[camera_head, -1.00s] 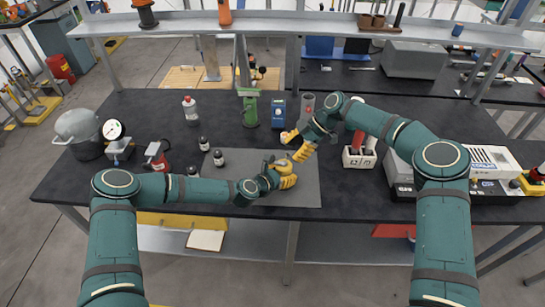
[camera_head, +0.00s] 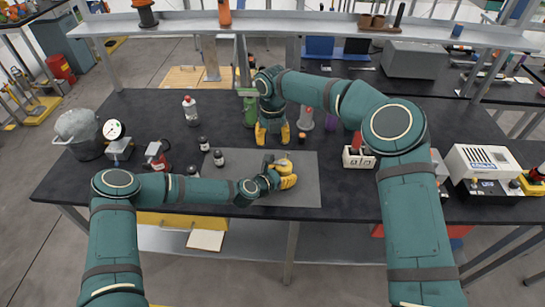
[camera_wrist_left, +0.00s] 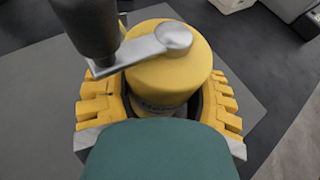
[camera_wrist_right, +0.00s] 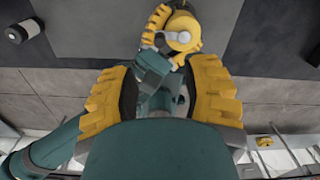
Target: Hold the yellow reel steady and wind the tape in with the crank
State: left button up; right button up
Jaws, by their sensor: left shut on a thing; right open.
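The yellow reel (camera_head: 283,164) stands on the grey mat (camera_head: 300,197). My left gripper (camera_head: 282,178) is shut around the reel from the sides. In the left wrist view, the yellow reel (camera_wrist_left: 168,75) sits between both yellow fingers. Its silver crank arm (camera_wrist_left: 140,52) points left across the top to a dark upright knob (camera_wrist_left: 90,25). My right gripper (camera_head: 271,133) is open and empty, behind the reel, apart from it and the crank. In the right wrist view, the reel (camera_wrist_right: 180,38) shows beyond the open fingers. I cannot make out any tape.
Small dark bottles (camera_head: 218,158) stand left of the reel. A white bottle (camera_head: 190,109) is farther back. A green object (camera_head: 249,110) is partly hidden by my right wrist. A white holder (camera_head: 357,158) stands on the right. The mat's right part is clear.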

aim_at(273, 155)
notch_tip(273, 155, down, 9)
jog(key=shift+r, duration=0.15)
dwell(0.4)
grip_shut()
